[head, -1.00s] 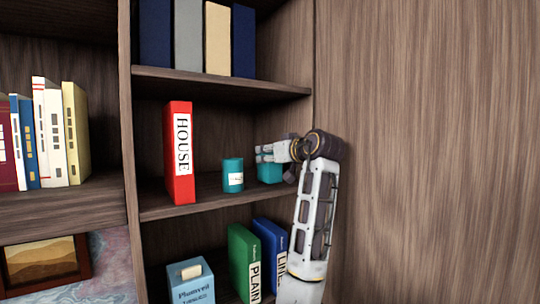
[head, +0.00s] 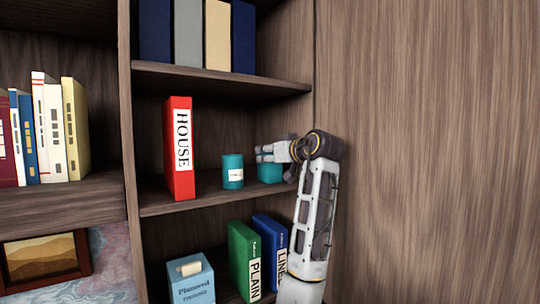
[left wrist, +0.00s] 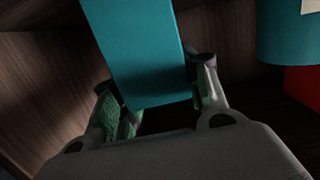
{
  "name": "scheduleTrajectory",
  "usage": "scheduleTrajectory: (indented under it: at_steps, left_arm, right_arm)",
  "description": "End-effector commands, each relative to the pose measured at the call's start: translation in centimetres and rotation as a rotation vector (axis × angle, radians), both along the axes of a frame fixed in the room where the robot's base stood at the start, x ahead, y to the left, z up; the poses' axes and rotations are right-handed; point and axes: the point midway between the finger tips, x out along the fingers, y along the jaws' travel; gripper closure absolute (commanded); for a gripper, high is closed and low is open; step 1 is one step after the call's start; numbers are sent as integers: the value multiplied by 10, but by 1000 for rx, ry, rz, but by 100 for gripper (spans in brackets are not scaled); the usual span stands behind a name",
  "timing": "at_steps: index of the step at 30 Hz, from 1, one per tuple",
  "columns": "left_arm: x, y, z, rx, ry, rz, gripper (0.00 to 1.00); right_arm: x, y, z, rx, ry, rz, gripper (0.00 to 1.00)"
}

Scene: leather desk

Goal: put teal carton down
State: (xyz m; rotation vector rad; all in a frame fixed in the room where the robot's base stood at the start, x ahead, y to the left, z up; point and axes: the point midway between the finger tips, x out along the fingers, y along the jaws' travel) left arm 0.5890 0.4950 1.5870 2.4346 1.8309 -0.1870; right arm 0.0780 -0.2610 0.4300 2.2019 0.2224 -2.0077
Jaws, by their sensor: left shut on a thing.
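The teal carton (head: 270,173) is at the right end of the middle shelf in the head view, partly hidden by my left gripper (head: 265,154). In the left wrist view the carton (left wrist: 135,50) stands between the two fingers of my left gripper (left wrist: 160,105), which is shut on it. The carton looks at or just above the shelf board; I cannot tell if it touches. My right gripper is in neither view.
A teal canister (head: 232,171) with a pale label stands just left of the carton. A red HOUSE binder (head: 179,149) stands farther left on the same shelf (head: 212,196). Green (head: 243,262) and blue (head: 270,243) binders and a light-blue box (head: 191,283) are below.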

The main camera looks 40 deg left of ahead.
Motion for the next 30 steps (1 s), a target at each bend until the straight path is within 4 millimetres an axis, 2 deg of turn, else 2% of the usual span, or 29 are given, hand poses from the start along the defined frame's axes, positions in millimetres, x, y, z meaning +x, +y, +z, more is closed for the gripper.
scheduleTrajectory:
  at_steps: [2,3,9,22,30]
  left_arm:
    - [0,0,-1,1,0,0,86]
    - [0,0,-2,1,0,0,55]
    - [0,0,-1,0,0,0,31]
    - [-1,-3,-1,0,0,0,31]
    - [-6,-23,3,0,-1,-3,31]
  right_arm:
    - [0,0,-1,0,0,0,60]
    - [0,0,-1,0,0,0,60]
    - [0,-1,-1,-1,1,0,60]
    - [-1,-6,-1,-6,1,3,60]
    - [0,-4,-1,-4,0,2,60]
